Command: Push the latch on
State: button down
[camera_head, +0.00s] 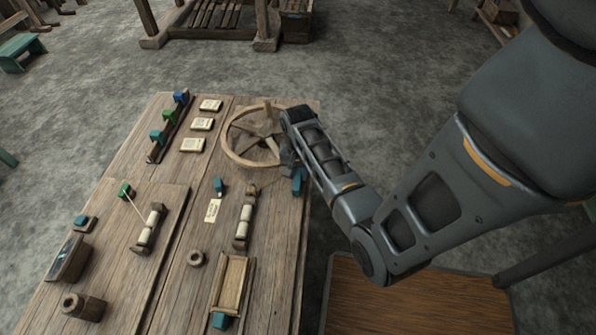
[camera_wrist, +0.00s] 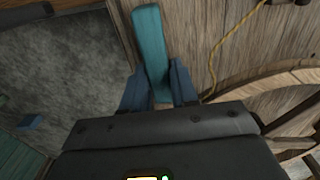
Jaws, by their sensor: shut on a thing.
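A teal bar (camera_wrist: 151,45), which I take to be the latch, stands at the edge of the wooden table in the wrist view. My gripper (camera_wrist: 158,80) is shut on it, with one blue finger at each side of its lower part. In the head view my gripper (camera_head: 291,163) is at the table's right edge, just right of the wooden spoked wheel (camera_head: 234,145). A small blue-teal piece (camera_head: 298,181) shows just below it there. My wrist hides most of the grip in that view.
The wheel's rim is also close on the right in the wrist view (camera_wrist: 240,88), near a yellow cord (camera_wrist: 232,50). Spools, a wooden tray (camera_head: 232,284), paper labels and a rack of coloured blocks (camera_head: 169,126) lie on the table (camera_head: 275,255).

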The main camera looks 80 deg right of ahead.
aim_at(287, 181)
dwell(0.5)
jog(key=n+p, duration=0.1)
jog(key=w+n+p, duration=0.1)
jog(key=n, duration=0.1)
jog(key=shift+w+a+r, duration=0.15)
jog(key=shift+w+a, duration=0.05)
jog(key=shift+w, duration=0.1)
jog(key=shift+w+a+n+p, duration=0.15)
jog(key=shift+w+n+p, duration=0.2)
jog(key=shift+n, duration=0.4)
jog(key=shift+w+a+n+p, duration=0.2)
jog(key=shift+n+p, duration=0.25)
jog(key=shift+n, duration=0.25)
jog(key=shift+w+a+n+p, duration=0.1)
jog(key=shift+w+n+p, duration=0.25)
jog(key=shift+n, duration=0.4)
jog(key=shift+s, duration=0.1)
jog(key=c, duration=1)
grip_release()
jog(key=shift+o, duration=0.2)
notch_tip(287, 181, up, 8)
jog(key=shift+f+p, duration=0.25)
jog(key=shift+p, duration=0.15)
